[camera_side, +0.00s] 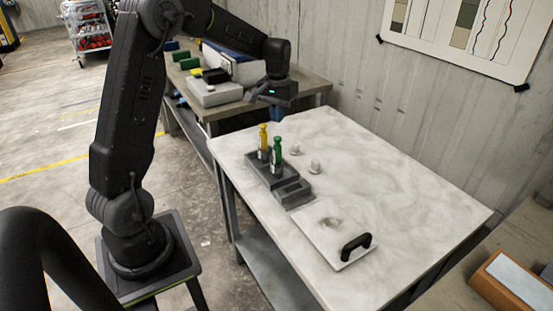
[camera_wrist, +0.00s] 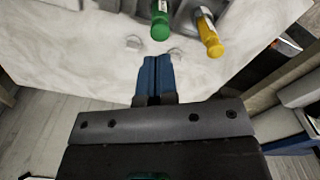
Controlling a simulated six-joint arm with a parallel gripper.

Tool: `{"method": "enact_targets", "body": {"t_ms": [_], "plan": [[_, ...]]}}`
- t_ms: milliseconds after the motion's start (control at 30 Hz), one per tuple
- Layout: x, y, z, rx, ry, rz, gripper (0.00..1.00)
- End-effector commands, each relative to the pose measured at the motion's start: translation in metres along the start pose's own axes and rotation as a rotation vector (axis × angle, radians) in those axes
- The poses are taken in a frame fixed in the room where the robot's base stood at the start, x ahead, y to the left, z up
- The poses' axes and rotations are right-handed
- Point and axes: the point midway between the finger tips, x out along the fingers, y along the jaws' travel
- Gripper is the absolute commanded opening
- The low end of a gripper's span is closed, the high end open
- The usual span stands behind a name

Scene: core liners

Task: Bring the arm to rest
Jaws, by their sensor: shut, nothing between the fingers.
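My gripper (camera_wrist: 155,78) shows in the wrist view with its blue fingers together and nothing between them. In the side view my gripper (camera_side: 269,105) hangs above the far left part of the marble-topped table (camera_side: 420,190), clear of its surface. A green-topped core liner (camera_side: 277,156) and a yellow-topped core liner (camera_side: 263,143) stand upright in a dark grey rack (camera_side: 268,176) on the table. In the wrist view the green liner (camera_wrist: 160,22) and the yellow liner (camera_wrist: 209,36) show beyond my fingertips, apart from them.
Two small whitish caps (camera_side: 315,166) (camera_side: 295,149) sit right of the rack. A pale plate (camera_side: 318,238) with a black handle (camera_side: 356,246) lies at the front. A side bench (camera_side: 312,84) with boxes stands behind. The table's right part is clear.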

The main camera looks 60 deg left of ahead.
Motion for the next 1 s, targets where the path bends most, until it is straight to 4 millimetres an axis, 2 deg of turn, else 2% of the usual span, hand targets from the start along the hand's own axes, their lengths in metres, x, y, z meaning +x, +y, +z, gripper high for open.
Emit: {"method": "enact_targets", "body": {"t_ms": [333, 467, 567, 733, 900, 1000], "plan": [[-0.003, 0.001, 0.001, 0.003, 0.005, 0.0, 0.0], [-0.021, 0.015, 0.017, 0.038, 0.038, 0.002, 0.0], [-0.045, 0.033, 0.046, 0.093, 0.091, 0.008, 0.0], [-0.082, 0.062, 0.114, 0.21, 0.197, 0.026, 0.0], [-0.099, 0.077, 0.185, 0.323, 0.304, 0.055, 0.0], [-0.101, 0.08, 0.224, 0.387, 0.363, 0.076, 0.0]]}}
